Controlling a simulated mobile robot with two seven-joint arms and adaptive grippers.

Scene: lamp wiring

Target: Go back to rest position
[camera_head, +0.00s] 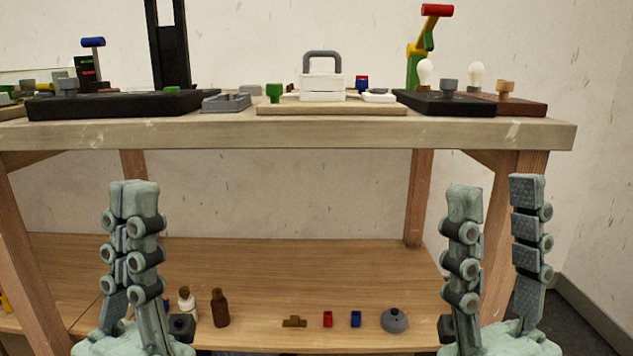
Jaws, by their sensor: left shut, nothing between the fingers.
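My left gripper (134,190) points upward in front of the table at the left, its fingers pressed together with nothing between them. My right gripper (496,190) points upward in front of the table at the right. Its fingers stand apart with an empty gap between them. Both grippers are below the table top's height and touch nothing that I can see. The wooden table (300,133) stands behind them.
On the table top are a black board (110,104), a grey tray (226,102), a white block with a grey handle (321,82) and bulbs (426,75). The lower shelf (280,265) holds bottles (220,308) and small parts. Space between the grippers is clear.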

